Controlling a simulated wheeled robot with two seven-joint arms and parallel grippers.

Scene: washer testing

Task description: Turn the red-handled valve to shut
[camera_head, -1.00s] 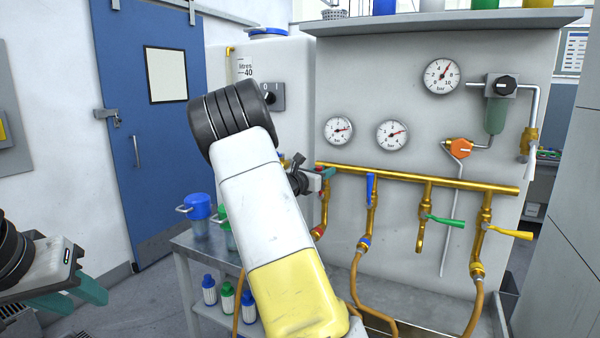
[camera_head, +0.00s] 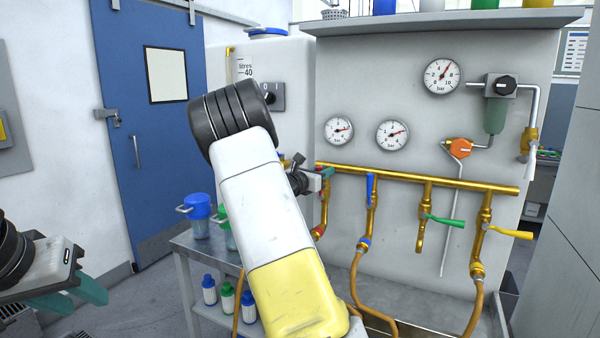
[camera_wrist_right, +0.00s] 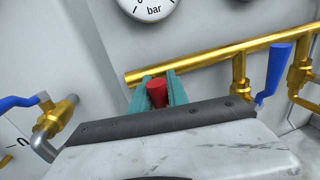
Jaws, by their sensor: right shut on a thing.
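The red-handled valve (camera_head: 324,210) is the leftmost one on the brass manifold (camera_head: 420,180). My right arm covers part of it in the head view. The red handle (camera_wrist_right: 157,92) shows in the right wrist view between the teal fingers of my right gripper (camera_wrist_right: 158,86), which is shut on it. In the head view my right gripper (camera_head: 326,177) is at the left end of the manifold, small and partly hidden. My left gripper (camera_head: 78,296) is at the lower left, with its teal fingers apart, empty and away from the panel.
To the right are valves with blue (camera_head: 371,190), green (camera_head: 445,220) and yellow (camera_head: 510,232) handles. Gauges (camera_head: 392,134) sit above. A metal table (camera_head: 183,240) with bottles stands left of my right arm. In the wrist view another blue-handled valve (camera_wrist_right: 58,116) is at left.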

